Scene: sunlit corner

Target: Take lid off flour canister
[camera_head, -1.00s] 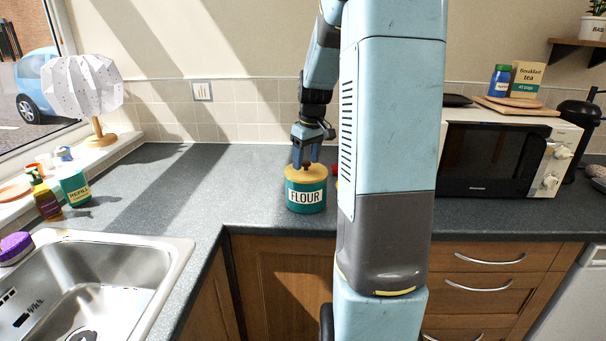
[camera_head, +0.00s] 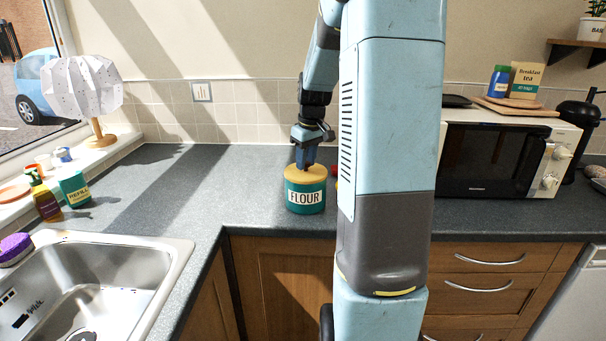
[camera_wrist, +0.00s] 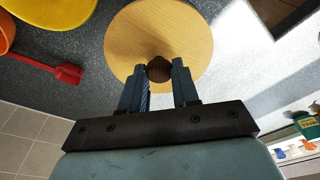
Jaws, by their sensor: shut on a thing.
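The flour canister (camera_head: 305,196) is teal with a white FLOUR label and stands upright on the counter near its front edge. Its round wooden lid (camera_head: 293,174) sits on top. In the wrist view the lid (camera_wrist: 125,40) shows as a pale disc with a dark brown knob (camera_wrist: 159,68) at its middle. My gripper (camera_head: 305,165) points down from above the lid. In the wrist view my gripper (camera_wrist: 160,72) has a finger on each side of the knob, shut on it. The canister's body is hidden under the lid there.
A red scoop-like tool (camera_wrist: 68,73) and yellow and orange items (camera_wrist: 50,12) lie beside the canister. The sink (camera_head: 100,285) is at the front left, and the microwave (camera_head: 490,158) stands to the right. The counter left of the canister is clear.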

